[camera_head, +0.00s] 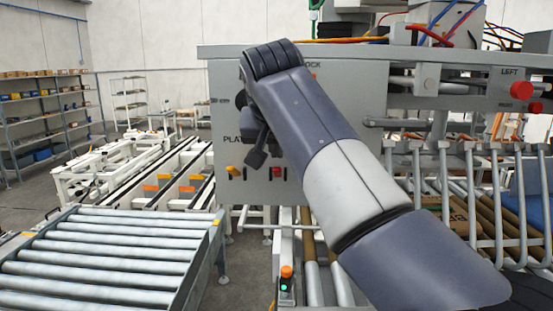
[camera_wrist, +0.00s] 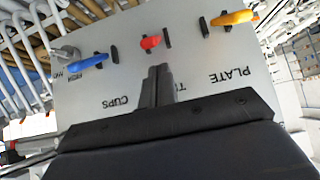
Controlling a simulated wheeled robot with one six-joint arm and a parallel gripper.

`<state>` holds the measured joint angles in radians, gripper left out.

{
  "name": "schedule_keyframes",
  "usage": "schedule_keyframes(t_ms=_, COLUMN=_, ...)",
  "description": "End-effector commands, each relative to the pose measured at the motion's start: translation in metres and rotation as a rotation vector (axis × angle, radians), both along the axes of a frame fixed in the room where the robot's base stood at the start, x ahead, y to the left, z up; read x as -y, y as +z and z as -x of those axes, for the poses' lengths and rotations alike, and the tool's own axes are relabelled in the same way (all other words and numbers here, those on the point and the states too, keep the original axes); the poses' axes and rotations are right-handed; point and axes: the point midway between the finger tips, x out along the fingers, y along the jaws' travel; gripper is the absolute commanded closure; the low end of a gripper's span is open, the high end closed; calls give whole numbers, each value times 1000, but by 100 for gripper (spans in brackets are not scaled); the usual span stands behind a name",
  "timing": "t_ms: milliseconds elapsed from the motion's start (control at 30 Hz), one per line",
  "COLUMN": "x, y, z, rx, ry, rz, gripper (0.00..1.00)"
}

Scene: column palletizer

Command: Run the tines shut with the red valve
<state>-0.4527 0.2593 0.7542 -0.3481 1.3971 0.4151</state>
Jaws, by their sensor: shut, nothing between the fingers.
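The red valve (camera_wrist: 150,43) is a small lever on a grey panel (camera_wrist: 200,60). In the wrist view it sits between a blue lever and a yellow lever. It also shows in the head view (camera_head: 277,171), low on the panel. My gripper (camera_wrist: 159,70) is shut and empty, its fingertips just below the red valve in the wrist view, with a small gap in the picture. In the head view my gripper (camera_head: 257,157) is dark and partly hidden by my arm. The tines (camera_head: 445,195) are curved grey bars at the right, also at the wrist view's upper left (camera_wrist: 28,55).
The yellow lever (camera_wrist: 234,18) and blue lever (camera_wrist: 88,61) flank the red valve. Labels read PLATE and CUPS; one between is mostly covered. Red buttons (camera_head: 535,107) are at far right. A roller conveyor (camera_head: 110,250) stands at the left.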

Motion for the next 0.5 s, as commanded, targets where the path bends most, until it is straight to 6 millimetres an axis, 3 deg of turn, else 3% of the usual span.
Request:
schedule_keyframes(t_ms=200, x=0, y=-11, z=6, rx=-1, ry=1, rz=1, gripper=100)
schedule_keyframes(t_ms=500, x=0, y=-13, z=7, rx=-1, ry=1, rz=1, gripper=100)
